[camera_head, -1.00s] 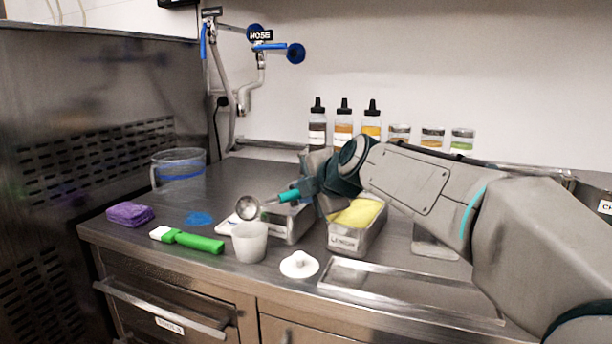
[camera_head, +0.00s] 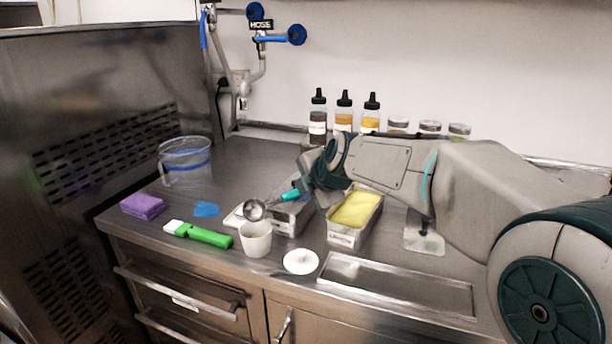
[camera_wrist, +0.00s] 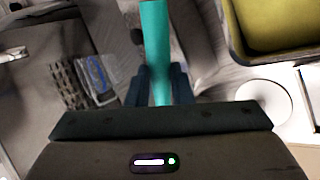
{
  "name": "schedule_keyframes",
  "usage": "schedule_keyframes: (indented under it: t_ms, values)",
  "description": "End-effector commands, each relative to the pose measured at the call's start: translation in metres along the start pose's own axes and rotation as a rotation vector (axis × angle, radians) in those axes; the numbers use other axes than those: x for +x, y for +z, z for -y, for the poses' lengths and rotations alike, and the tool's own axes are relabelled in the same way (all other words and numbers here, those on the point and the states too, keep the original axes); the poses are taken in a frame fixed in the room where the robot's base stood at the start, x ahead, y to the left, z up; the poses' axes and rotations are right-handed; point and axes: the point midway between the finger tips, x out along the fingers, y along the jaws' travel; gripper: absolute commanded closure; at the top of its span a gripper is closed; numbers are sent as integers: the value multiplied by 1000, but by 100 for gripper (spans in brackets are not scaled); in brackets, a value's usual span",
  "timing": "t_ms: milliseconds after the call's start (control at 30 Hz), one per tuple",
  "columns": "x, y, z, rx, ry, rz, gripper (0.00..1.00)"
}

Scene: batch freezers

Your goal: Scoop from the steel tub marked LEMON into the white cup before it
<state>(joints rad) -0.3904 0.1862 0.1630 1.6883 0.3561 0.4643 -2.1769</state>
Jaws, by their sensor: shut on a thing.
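The steel tub marked LEMON (camera_head: 344,238) stands on the counter with yellow contents; part of a tub with yellow contents shows at the upper right of the wrist view (camera_wrist: 236,45). The white cup (camera_head: 256,246) stands upright to its left, near the counter's front edge. My gripper (camera_head: 304,188) is shut on the teal handle of a scoop (camera_head: 254,210); the handle also shows in the wrist view (camera_wrist: 155,50). The scoop's round metal bowl is above the cup's back rim in the head view. Whether the bowl holds anything is unclear.
A second steel tub (camera_head: 290,222) stands behind the cup, partly hidden. A white lid (camera_head: 300,262) and an empty steel tray (camera_head: 400,285) lie to the right. A green-handled scraper (camera_head: 205,236), purple sponge (camera_head: 143,206) and clear jug (camera_head: 186,160) are left.

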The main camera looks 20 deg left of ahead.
Motion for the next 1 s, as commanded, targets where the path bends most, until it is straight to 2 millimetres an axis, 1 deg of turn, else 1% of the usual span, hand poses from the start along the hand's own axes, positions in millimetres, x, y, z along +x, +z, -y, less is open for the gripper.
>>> schedule_keyframes:
  t_ms: [33,1000]
  values:
    - [-4,0,-5,-2,-11,-1,100]
    - [-3,-1,-13,-28,-219,-1,100]
